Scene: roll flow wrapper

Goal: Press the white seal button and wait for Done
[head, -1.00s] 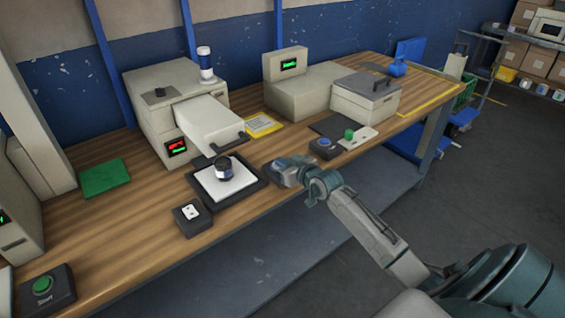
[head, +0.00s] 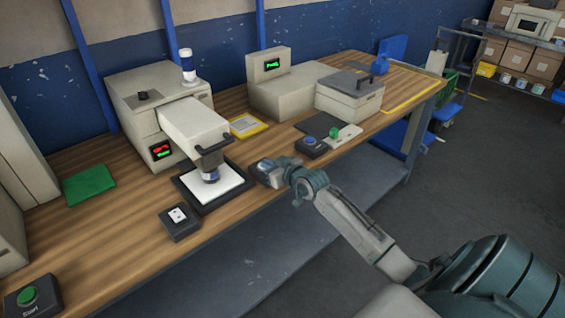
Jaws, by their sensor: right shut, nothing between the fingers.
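A dark box with a small white button (head: 177,214) sits near the bench's front edge, left of the white pad. A beige press machine (head: 160,110) has a red and green display (head: 161,151), too small to read for certain. The jar's top is hidden. My right gripper (head: 263,172) is shut and empty at the bench's front edge, right of the pad and apart from the white button. My left gripper is out of view.
A blue button box (head: 311,145) and a green knob (head: 334,132) stand right of my gripper. A second beige machine (head: 290,92) has a lidded box beside it. A green start button (head: 27,296) is at the near left. A green mat (head: 90,185) lies behind.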

